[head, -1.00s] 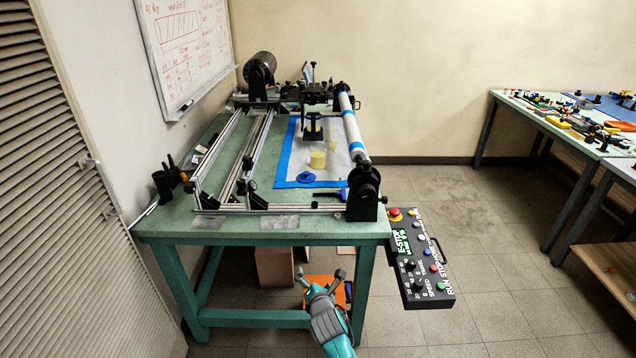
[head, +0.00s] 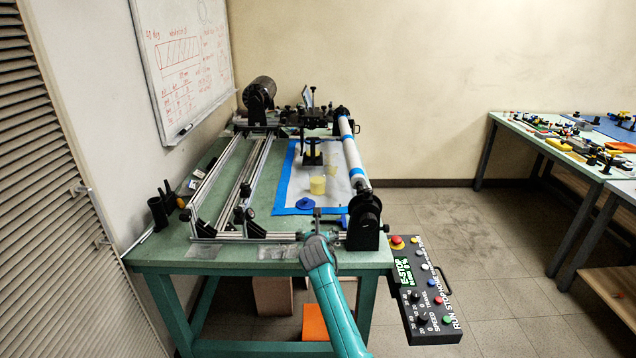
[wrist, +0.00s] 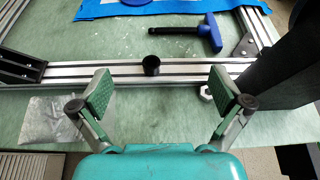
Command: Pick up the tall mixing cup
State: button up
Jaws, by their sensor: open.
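A translucent pale cup (head: 331,165), which looks like the tall mixing cup, stands on the blue-edged sheet in the head view. A pale yellow cup (head: 317,185) stands nearer to me and to its left. My gripper (wrist: 161,92) is open and empty in the wrist view, its two fingers wide apart above the table's front edge. In the head view my gripper (head: 318,236) is at the near side of the bench, short of both cups. The wrist view shows neither cup.
A metal rail (wrist: 110,72) crosses in front of my gripper, with a small black post (wrist: 152,66). Beyond it lies a blue-handled tool (wrist: 210,34). A blue lid (head: 306,203) lies before the cups. A long roller (head: 351,150) stands right; the control panel (head: 427,300) is lower right.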

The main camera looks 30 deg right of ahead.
aim_at(318, 182)
jog(key=i+l, duration=0.75)
